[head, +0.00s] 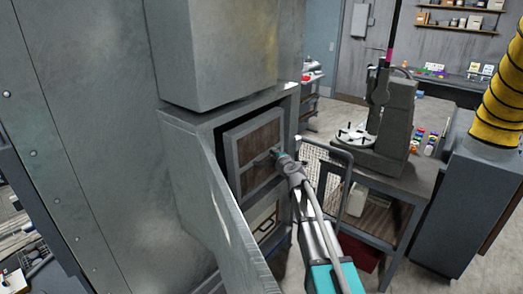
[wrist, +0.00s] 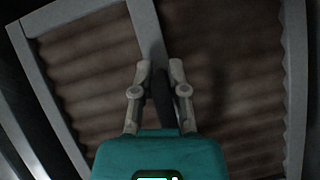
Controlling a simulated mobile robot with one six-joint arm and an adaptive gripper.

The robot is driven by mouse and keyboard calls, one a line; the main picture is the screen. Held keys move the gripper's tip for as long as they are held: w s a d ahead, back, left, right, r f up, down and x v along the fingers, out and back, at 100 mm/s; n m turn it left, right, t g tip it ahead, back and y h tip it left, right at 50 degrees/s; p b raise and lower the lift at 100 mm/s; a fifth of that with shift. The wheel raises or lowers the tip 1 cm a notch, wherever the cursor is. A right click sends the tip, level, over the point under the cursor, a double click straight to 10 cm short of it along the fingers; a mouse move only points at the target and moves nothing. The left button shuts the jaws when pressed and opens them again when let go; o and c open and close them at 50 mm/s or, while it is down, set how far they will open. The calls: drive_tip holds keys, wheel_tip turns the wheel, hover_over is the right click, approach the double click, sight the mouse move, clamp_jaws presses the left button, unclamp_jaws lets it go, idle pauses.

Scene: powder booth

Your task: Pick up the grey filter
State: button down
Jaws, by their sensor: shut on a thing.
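The grey filter (head: 252,145) has a grey frame around brown pleated panels with a bar across its middle. It sits upright in the opening of a grey metal cabinet. In the wrist view the filter (wrist: 85,65) fills most of the picture. My gripper (head: 278,154) reaches its front face. In the wrist view my gripper's fingers (wrist: 161,70) are closed around a dark handle (wrist: 163,95) on the filter's middle bar. Part of the handle is hidden by the fingers.
The open cabinet door (head: 225,205) stands left of my arm. A lighter framed panel (head: 264,221) shows below the filter. To the right are a bench with a grey machine (head: 390,115), a curved rail (head: 345,185) and a yellow ribbed hose (head: 500,100).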

drive_tip(key=s+d, duration=0.2)
drive_tip(key=d, duration=0.1)
drive_tip(key=s+d, duration=0.1)
drive_tip(key=shift+d, duration=0.4)
drive_tip(key=shift+f, duration=0.15)
